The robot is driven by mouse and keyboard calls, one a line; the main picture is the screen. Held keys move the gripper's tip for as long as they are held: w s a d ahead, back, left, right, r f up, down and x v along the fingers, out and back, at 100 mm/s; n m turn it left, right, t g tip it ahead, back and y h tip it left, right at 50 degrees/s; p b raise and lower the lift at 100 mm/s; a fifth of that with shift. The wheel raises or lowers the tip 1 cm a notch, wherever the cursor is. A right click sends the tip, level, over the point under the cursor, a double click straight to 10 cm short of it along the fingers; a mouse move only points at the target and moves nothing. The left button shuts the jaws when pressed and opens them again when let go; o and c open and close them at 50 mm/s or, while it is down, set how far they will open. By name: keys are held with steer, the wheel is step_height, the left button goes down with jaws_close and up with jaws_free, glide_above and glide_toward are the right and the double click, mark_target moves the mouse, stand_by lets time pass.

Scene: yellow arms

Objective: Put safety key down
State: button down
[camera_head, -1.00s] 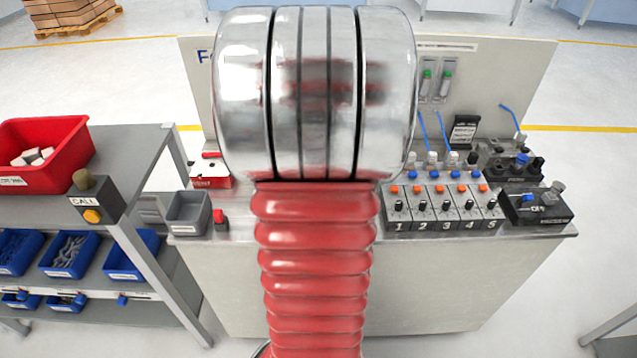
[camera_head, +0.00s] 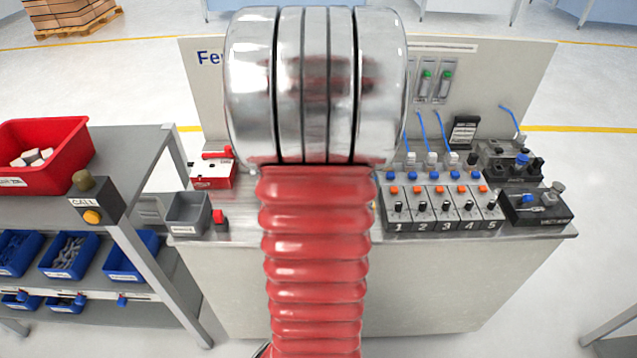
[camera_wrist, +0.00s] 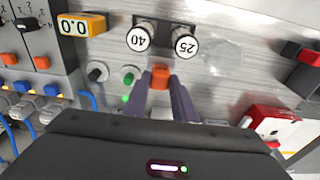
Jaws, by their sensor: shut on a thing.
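In the wrist view my gripper (camera_wrist: 160,88) has its two purple-grey fingers shut on a small orange block, which I take to be the safety key (camera_wrist: 160,74). It is held over the metal bench top (camera_wrist: 215,75). I cannot tell whether it touches the surface. In the head view my own arm hides the gripper and the key. A red and white box (camera_head: 213,173) stands at the left of the bench; it shows at the right of the wrist view (camera_wrist: 268,126).
Round pieces marked 40 (camera_wrist: 139,39) and 25 (camera_wrist: 184,44) lie beyond the fingertips. A yellow 0.0 display (camera_wrist: 80,25) and green button (camera_wrist: 129,76) are to the left. Numbered switch modules (camera_head: 444,208) stand right; a grey bin (camera_head: 188,212) stands left.

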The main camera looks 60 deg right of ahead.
steer(key=c, duration=1.5)
jaws_free()
steer(key=shift+o, duration=0.2)
step_height(320, 180, up, 12)
steer(key=a, duration=0.1)
steer(key=shift+s+a, duration=0.15)
steer(key=shift+s, duration=0.2)
steer(key=shift+w, duration=0.1)
steer(key=w+a+r+n+t, duration=0.1)
steer(key=w+a+n, duration=0.3)
steer(key=a, duration=0.6)
steer(key=w+a+r+n+t, duration=0.1)
steer(key=w+a+r+n, duration=0.1)
steer(key=w+a, duration=0.6)
steer(key=s+a+n+t, duration=0.1)
steer(key=s+a+n, duration=0.1)
steer(key=a, duration=0.9)
steer(key=s+a+f+n+t+y, duration=0.1)
steer(key=a+n, duration=0.3)
steer(key=a, duration=0.8)
steer(key=shift+s+a+f+n+t, duration=0.25)
steer(key=shift+s+t, duration=0.25)
steer(key=shift+s, duration=0.25)
